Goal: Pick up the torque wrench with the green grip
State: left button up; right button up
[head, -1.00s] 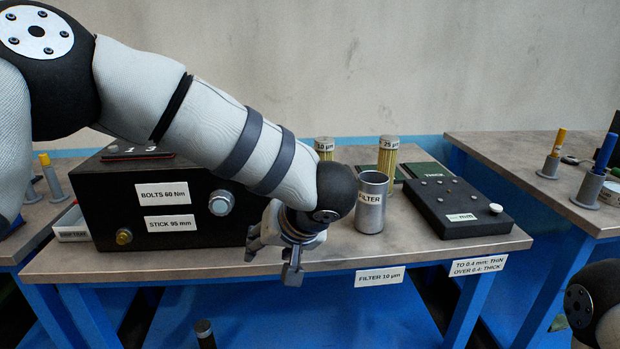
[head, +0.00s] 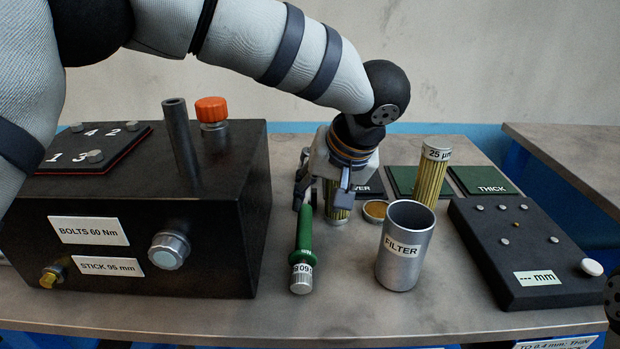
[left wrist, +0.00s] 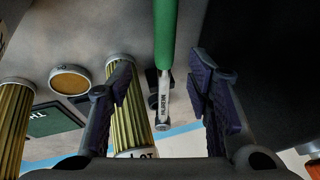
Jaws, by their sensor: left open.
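The torque wrench with the green grip (head: 304,236) lies on the bench between the black box and the filter cup, its numbered end cap toward me. My left gripper (head: 324,192) is open above its far end, pointing down. In the left wrist view the green grip (left wrist: 165,36) comes in from the top, and its metal shaft lies between the two spread fingers (left wrist: 162,100), not visibly touched by them. The gripper partly hides the wrench's far end in the head view.
A filter cup (head: 398,252) stands just right of the wrench. One yellow filter (head: 340,208) stands close behind the gripper, another (head: 430,178) farther right. The black box (head: 225,240) bounds the left, a black gauge block (head: 515,245) the right.

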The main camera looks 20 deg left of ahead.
aim_at(307, 214)
pick_arm(q)
jog(key=x, duration=0.8)
jog(key=shift+a+f, duration=0.1)
jog(key=shift+a, duration=0.3)
grip_shut()
